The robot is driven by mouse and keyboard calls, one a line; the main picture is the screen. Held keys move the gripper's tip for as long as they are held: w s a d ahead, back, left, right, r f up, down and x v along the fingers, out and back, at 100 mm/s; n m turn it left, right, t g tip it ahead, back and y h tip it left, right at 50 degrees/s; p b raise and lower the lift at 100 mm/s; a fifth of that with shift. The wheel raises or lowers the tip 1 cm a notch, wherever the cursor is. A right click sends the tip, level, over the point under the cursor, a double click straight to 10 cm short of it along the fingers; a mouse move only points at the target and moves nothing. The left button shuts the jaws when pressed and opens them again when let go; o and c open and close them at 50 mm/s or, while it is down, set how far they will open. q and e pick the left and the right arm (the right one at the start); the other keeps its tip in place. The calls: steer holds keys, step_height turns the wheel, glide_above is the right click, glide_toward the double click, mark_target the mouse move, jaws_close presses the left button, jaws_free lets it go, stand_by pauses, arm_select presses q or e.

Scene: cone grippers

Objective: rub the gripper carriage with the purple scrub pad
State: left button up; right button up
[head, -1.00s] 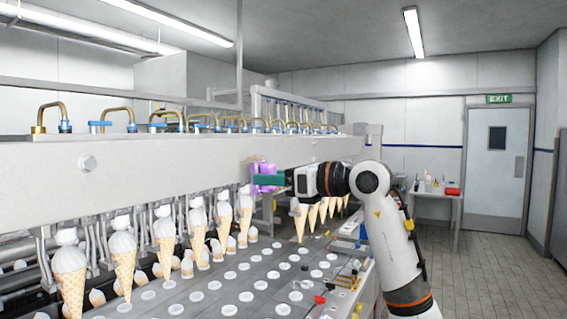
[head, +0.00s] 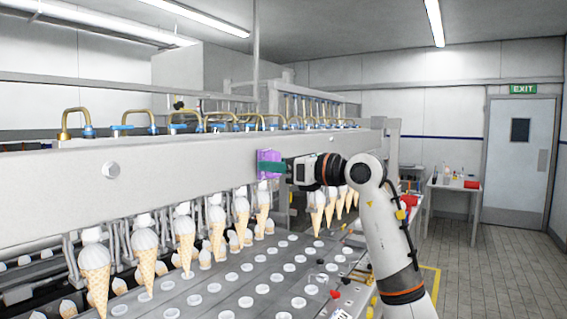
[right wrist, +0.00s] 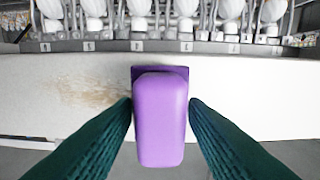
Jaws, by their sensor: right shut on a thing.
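The purple scrub pad (head: 268,157) is in my right gripper (head: 273,168), whose green fingers are shut on its two sides. In the right wrist view the pad (right wrist: 160,120) lies between the fingers (right wrist: 160,125), with its darker face against or very near the white carriage surface. The gripper carriage (head: 200,165) is the long pale beam across the head view. In the right wrist view the carriage (right wrist: 60,120) has a brownish smudge (right wrist: 95,90) just left of the pad. I cannot tell for certain whether pad and carriage touch. My left gripper is not in view.
Ice cream cones (head: 95,272) hang in a row below the carriage. Brass and blue fittings (head: 75,120) line its top. A conveyor with round holes (head: 250,285) runs underneath. A side table (head: 455,185) and a door (head: 520,160) stand at the back right, beyond open floor.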

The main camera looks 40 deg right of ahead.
steer(key=shift+p+x, duration=0.5)
steer(key=shift+x, duration=0.4)
stand_by(0.6)
steer(key=shift+d, duration=0.15)
